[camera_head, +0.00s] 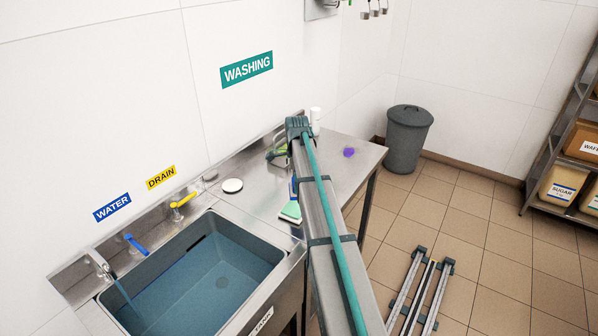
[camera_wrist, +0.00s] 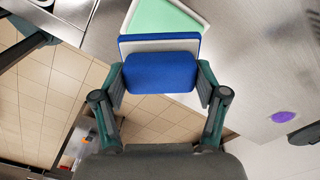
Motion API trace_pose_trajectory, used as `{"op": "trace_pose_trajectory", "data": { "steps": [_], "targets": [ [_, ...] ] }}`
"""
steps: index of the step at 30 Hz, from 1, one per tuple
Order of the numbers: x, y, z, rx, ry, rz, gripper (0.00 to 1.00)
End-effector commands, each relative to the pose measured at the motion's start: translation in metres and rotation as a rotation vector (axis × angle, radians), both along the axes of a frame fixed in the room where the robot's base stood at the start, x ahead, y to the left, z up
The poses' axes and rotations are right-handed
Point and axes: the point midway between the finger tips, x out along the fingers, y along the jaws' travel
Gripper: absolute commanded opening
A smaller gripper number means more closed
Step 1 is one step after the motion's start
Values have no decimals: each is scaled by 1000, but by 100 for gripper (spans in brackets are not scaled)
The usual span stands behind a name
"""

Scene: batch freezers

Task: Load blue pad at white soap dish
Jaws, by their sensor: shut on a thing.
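The blue pad (camera_wrist: 160,72) is between the two fingers of my gripper (camera_wrist: 161,88) in the wrist view, with a pale layer along its far side. My gripper is shut on it. In the head view my arm hides most of the gripper, and a sliver of blue (camera_head: 294,187) shows beside it. A mint-green pad with a white border (camera_wrist: 168,20) lies just beyond the blue pad; it also shows in the head view (camera_head: 290,212).
The water-filled sink (camera_head: 205,275) is at the left, with a yellow tap (camera_head: 184,201) and blue tap (camera_head: 135,244). A purple item (camera_head: 348,152), a white bottle (camera_head: 315,120) and a green item (camera_head: 277,152) are on the steel counter. A grey bin (camera_head: 407,138) stands beyond.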

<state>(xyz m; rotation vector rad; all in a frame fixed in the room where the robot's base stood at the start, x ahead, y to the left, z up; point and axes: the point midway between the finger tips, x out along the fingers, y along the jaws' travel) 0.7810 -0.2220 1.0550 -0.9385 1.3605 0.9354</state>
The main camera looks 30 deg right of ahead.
Motion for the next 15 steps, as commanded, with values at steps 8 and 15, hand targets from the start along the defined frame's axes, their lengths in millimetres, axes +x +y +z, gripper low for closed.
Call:
{"op": "trace_pose_trajectory", "data": {
  "steps": [8,15],
  "targets": [
    [8,-3,-4,0,-1,156,44],
    [8,-3,-15,0,-1,163,44]
  ]
}}
